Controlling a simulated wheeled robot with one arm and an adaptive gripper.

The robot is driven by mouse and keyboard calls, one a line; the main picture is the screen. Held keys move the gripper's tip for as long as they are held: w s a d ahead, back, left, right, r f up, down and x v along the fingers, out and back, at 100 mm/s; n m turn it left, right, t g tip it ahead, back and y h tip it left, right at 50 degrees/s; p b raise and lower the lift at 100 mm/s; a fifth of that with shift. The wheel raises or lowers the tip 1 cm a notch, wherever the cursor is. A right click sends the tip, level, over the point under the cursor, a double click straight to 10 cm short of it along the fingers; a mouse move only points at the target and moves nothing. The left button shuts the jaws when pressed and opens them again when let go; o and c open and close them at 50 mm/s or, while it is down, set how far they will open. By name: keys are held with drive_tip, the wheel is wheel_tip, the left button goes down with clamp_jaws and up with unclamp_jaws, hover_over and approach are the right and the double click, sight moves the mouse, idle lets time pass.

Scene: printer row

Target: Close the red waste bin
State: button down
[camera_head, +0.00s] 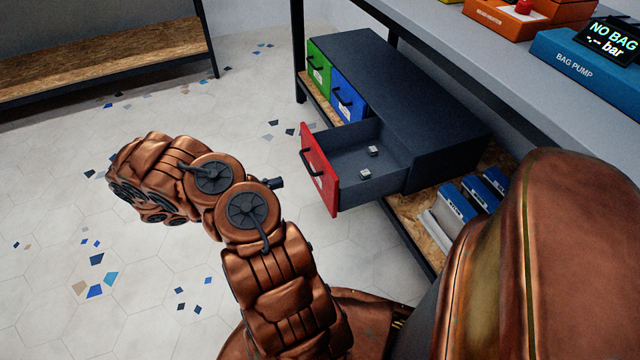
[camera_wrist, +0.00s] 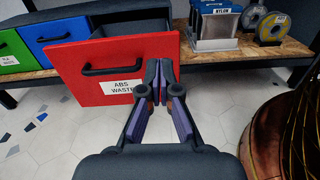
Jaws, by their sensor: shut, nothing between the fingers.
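The red waste bin (camera_head: 319,171) is a drawer with a red front and black handle, pulled out of a dark cabinet (camera_head: 420,110). Two small light blocks (camera_head: 368,162) lie inside it. In the wrist view its red front (camera_wrist: 85,72) carries an "ABS WASTE" label and fills the upper middle. My gripper (camera_wrist: 160,72) is shut and empty. Its fingertips overlap the right part of the red front in that view, right of the handle (camera_wrist: 118,66). I cannot tell whether they touch it. In the head view the fingers are mostly hidden behind my arm.
Green (camera_head: 318,68) and blue (camera_head: 347,95) bins beside it are shut. The cabinet stands on a wooden shelf under a grey worktop (camera_head: 440,45). Blue-labelled boxes (camera_head: 455,203) and spools (camera_wrist: 272,28) sit to the right of the cabinet. The tiled floor at left is open.

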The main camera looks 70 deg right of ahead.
wheel_tip(320, 180, down, 3)
drive_tip(key=b, duration=0.4)
approach(328, 174)
drive_tip(key=shift+n, duration=0.4)
drive_tip(key=x, duration=0.5)
drive_tip(key=shift+s+r, duration=0.1)
drive_tip(key=shift+s, duration=0.4)
drive_tip(key=shift+s+d+r, duration=0.1)
drive_tip(key=shift+s+d, duration=0.4)
drive_tip(key=shift+d, duration=0.05)
